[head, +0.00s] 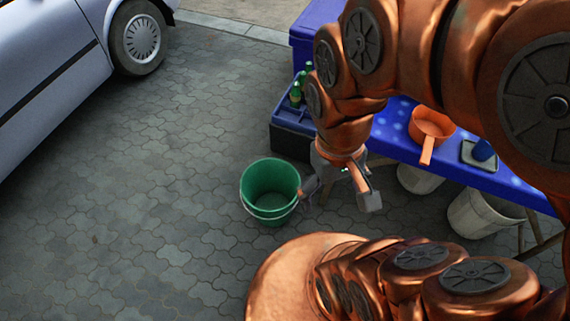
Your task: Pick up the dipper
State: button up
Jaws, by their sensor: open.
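The dipper appears to be the orange round pan-like vessel (431,127) with a short straight handle pointing toward the front. It sits on the blue spotted table at the right, its handle reaching near the table's front edge. My gripper (339,196) is open and empty, with its two fingers spread and pointing down. It is left of the dipper and in front of the table, apart from both. My arm covers part of the table behind the dipper.
A green bucket (270,184) stands on the paving just left of my gripper. Green bottles (296,94) stand in a dark blue crate. A car is parked at upper left; the left paving is clear.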

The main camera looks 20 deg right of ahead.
aim_at(429, 128)
jog(key=u, duration=1.4)
jog(key=i, duration=1.4)
jog(key=z, duration=3.55)
